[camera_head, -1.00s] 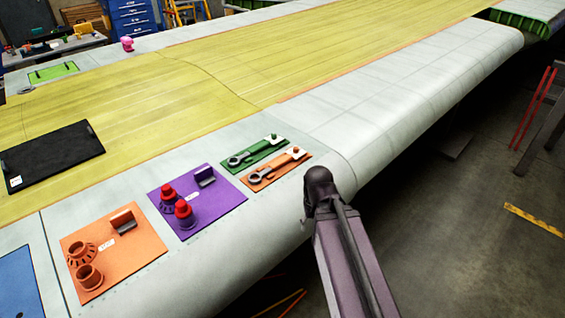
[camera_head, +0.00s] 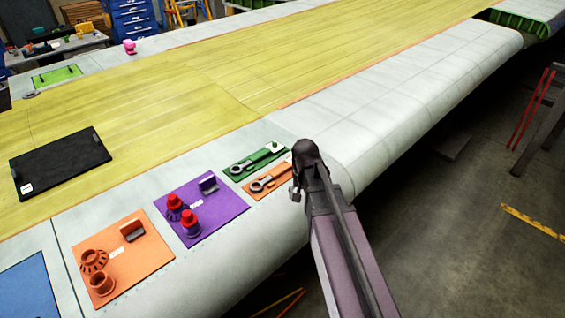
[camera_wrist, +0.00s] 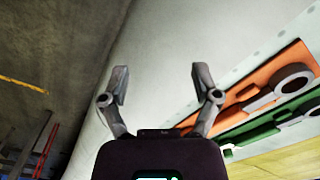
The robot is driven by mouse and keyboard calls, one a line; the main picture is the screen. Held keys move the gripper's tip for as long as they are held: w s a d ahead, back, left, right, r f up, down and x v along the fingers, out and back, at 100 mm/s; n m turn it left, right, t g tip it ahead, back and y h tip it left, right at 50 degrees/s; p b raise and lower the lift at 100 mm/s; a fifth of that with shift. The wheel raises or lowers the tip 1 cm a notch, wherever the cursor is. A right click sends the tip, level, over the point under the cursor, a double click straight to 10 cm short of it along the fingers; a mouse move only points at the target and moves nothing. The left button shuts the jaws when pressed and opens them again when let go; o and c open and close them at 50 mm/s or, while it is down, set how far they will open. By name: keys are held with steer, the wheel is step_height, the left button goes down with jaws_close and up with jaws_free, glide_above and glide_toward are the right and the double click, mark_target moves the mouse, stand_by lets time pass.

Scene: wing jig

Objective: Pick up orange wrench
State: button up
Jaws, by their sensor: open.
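The orange wrench (camera_head: 258,185) lies on an orange board (camera_head: 252,195) near the wing's front edge. It has a grey ring end, and my arm hides the right end of the board in the head view. In the wrist view the ring end of the orange wrench (camera_wrist: 297,83) is at the right edge, on the orange board (camera_wrist: 277,70). My gripper (camera_wrist: 161,84) has its two fingers spread and nothing between them. It is over bare white wing surface, to the side of the orange board.
A green board (camera_head: 240,169) with another wrench lies just behind the orange one. A purple board (camera_head: 215,222) with red-topped parts and an orange board with cup-shaped parts (camera_head: 110,265) lie to the left. The wing edge drops to the floor on the right.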

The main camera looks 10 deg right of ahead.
steer(key=w+a+r+m+p, duration=0.2)
steer(key=w+r+p, duration=0.3)
steer(key=w, duration=0.3)
steer(key=w+a+r+m+p, duration=0.2)
steer(key=w+r+m+p, duration=0.3)
steer(key=w+r, duration=0.2)
steer(key=shift+w+a, duration=0.15)
steer(key=shift+w, duration=1)
steer(key=shift+f, duration=0.15)
steer(key=b, duration=0.8)
glide_above(283, 168)
steer(key=f, duration=0.8)
steer(key=shift+w+a+f, duration=0.2)
steer(key=shift+f, duration=0.15)
steer(key=shift+s+d+f+b, duration=0.1)
steer(key=shift+f+b, duration=1.15)
steer(key=shift+b, duration=0.15)
steer(key=shift+d+f+b, duration=0.1)
steer(key=shift+f+b, duration=1.15)
steer(key=shift+b, duration=0.1)
jaws_close()
